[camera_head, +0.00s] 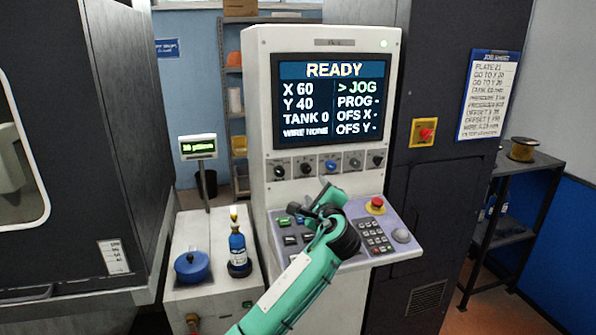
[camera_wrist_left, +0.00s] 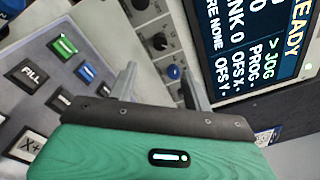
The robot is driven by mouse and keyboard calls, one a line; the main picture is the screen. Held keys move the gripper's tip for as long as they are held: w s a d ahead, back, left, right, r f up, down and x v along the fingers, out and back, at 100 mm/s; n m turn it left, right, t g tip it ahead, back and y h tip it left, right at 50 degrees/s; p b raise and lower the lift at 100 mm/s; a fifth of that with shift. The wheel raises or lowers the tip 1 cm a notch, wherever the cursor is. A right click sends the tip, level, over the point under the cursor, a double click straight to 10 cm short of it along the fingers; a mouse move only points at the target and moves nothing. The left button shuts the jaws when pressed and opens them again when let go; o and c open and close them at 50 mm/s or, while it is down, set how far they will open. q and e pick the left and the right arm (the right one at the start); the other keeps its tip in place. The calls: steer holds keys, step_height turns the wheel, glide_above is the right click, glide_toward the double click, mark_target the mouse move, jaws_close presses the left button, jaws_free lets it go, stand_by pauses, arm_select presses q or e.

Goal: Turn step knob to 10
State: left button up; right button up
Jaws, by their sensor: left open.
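A row of several round knobs runs under the screen of the machine console: black ones, such as one on the left (camera_head: 305,168), and a blue one (camera_head: 331,166) in the middle. Their labels are too small to read, so I cannot tell which is the step knob. My left gripper (camera_head: 326,192) is open and empty, just below and in front of the row. In the left wrist view the blue knob (camera_wrist_left: 173,72) appears between the two fingers (camera_wrist_left: 160,85), beyond them and apparently untouched. Black knobs (camera_wrist_left: 160,41) show above it. My right gripper is not in view.
The screen (camera_head: 332,100) reads READY, X 60, Y 40, with the arrow at JOG. Below my gripper is a sloped panel with buttons, a keypad (camera_head: 375,237) and a red emergency button (camera_head: 376,204). A blue bottle (camera_head: 237,250) and blue pot (camera_head: 191,267) stand left.

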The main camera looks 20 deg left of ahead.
mark_target(306, 170)
arm_select(q)
steer(key=p+x, duration=0.3)
steer(key=x, duration=0.8)
steer(key=shift+w, duration=0.3)
steer(key=shift+w+a, duration=0.25)
steer(key=shift+w, duration=0.05)
steer(key=shift+w+a+f+p, duration=0.1)
steer(key=shift+w+a+p, duration=0.05)
steer(key=shift+w+p, duration=0.15)
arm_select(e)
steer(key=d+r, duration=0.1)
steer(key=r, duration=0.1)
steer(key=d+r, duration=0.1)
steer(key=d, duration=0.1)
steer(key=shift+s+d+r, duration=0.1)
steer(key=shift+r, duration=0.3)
